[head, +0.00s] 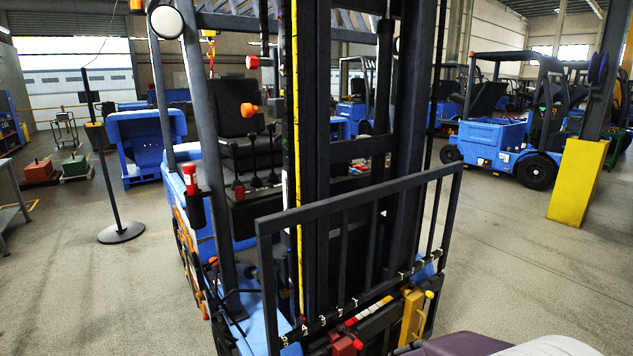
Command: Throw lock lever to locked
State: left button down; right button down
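A yellow bracket (411,316) sits low on the front of the forklift carriage, at the bottom right of the load guard. A small lever with a yellow-orange knob (429,294) sticks out at its upper right. I cannot tell whether this is the lock lever or which position it is in. A red block (343,344) and a red, yellow and white label (368,310) are to its left. A purple and white part of my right arm enters at the bottom right, just below the bracket. Its fingers cannot be made out clearly. My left gripper is not in view.
The dark load guard (360,207) and mast (316,130) stand upright close in front. A yellow post (577,182) stands at right, with a blue forklift (512,140) behind it. A thin stand (121,233) is at left. The floor at right is clear.

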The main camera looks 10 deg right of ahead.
aim_at(239, 193)
jog(key=i+j+z, duration=0.2)
jog(key=i+z, duration=0.25)
jog(key=i+j+z, duration=0.25)
jog(key=z, duration=0.2)
